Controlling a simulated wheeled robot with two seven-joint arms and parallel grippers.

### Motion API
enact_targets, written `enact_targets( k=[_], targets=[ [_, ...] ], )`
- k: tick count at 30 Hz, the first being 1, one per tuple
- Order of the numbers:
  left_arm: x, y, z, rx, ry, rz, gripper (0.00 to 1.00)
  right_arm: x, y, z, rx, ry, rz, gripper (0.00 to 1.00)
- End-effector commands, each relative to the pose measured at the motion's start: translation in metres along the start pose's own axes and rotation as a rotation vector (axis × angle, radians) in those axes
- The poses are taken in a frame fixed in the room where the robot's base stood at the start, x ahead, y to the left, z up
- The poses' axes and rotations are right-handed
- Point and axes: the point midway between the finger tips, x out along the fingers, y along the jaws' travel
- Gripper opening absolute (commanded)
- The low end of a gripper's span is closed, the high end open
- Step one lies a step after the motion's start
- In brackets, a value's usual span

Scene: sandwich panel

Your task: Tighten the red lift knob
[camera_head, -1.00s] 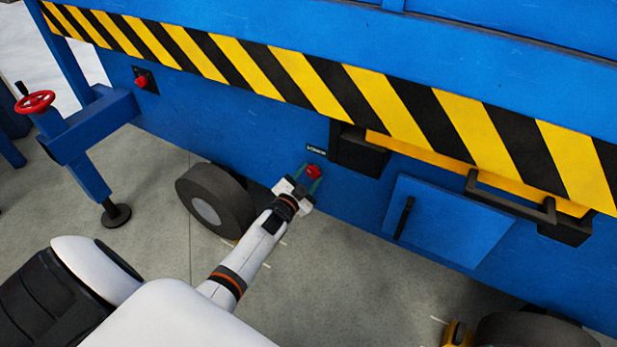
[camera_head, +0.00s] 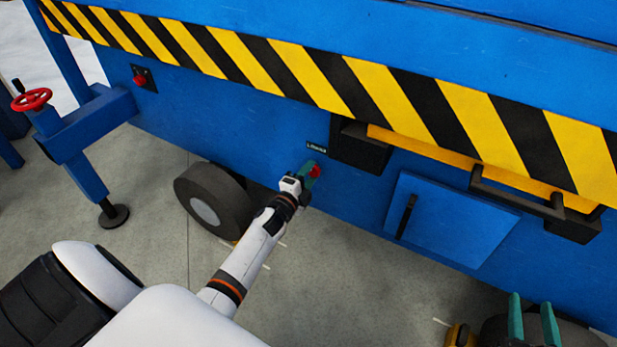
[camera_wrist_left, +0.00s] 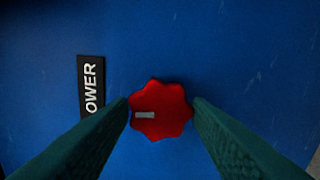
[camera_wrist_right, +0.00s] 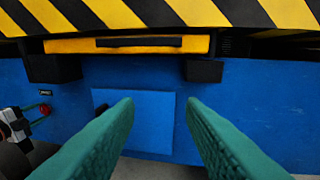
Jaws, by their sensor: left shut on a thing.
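The red lobed knob (camera_head: 315,172) is on the blue panel, just below a small black label (camera_head: 317,148). In the left wrist view the knob (camera_wrist_left: 165,112) sits between my green fingertips, with its pale mark pointing to the left of the picture. The label (camera_wrist_left: 91,86) there shows the letters "OWER"; its end is hidden by a finger. My left gripper (camera_head: 308,172) is shut on the knob, its fingers turned one above the other in the head view. My right gripper (camera_head: 532,302) is open and empty at the bottom right, away from the knob.
A second red knob (camera_head: 140,80) is on the panel at the upper left, near a red handwheel (camera_head: 32,100). A black wheel (camera_head: 212,198) stands left of my left arm. A flap with a black handle (camera_head: 406,217) and a black bar (camera_head: 515,192) lie to the right.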

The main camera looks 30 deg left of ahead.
Motion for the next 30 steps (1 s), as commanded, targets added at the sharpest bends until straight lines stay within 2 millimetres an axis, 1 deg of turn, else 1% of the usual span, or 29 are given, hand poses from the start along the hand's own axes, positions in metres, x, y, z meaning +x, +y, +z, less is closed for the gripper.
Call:
enact_targets(
  k=[3,9,24,25,28,30],
  targets=[
    [0.000,-0.002,0.000,0.052,0.000,-0.002,0.22,0.001,0.001,0.007,0.001,-0.053,0.003,0.36],
    [-0.001,-0.002,0.000,0.104,0.000,-0.003,0.22,0.002,0.003,0.016,0.002,-0.106,0.006,0.36],
    [-0.001,-0.001,0.000,0.122,-0.001,-0.003,0.22,0.002,0.003,0.019,0.002,-0.121,0.007,0.36],
    [-0.001,-0.001,0.000,0.122,-0.001,-0.003,0.48,0.002,0.003,0.019,0.002,-0.121,0.007,0.36],
    [-0.001,-0.001,0.000,0.121,0.000,-0.003,0.65,0.002,0.003,0.019,0.003,-0.121,0.007,0.36],
    [0.000,-0.001,0.000,0.120,0.000,-0.002,0.66,0.002,0.003,0.019,0.003,-0.121,0.007,0.36]
  ],
)
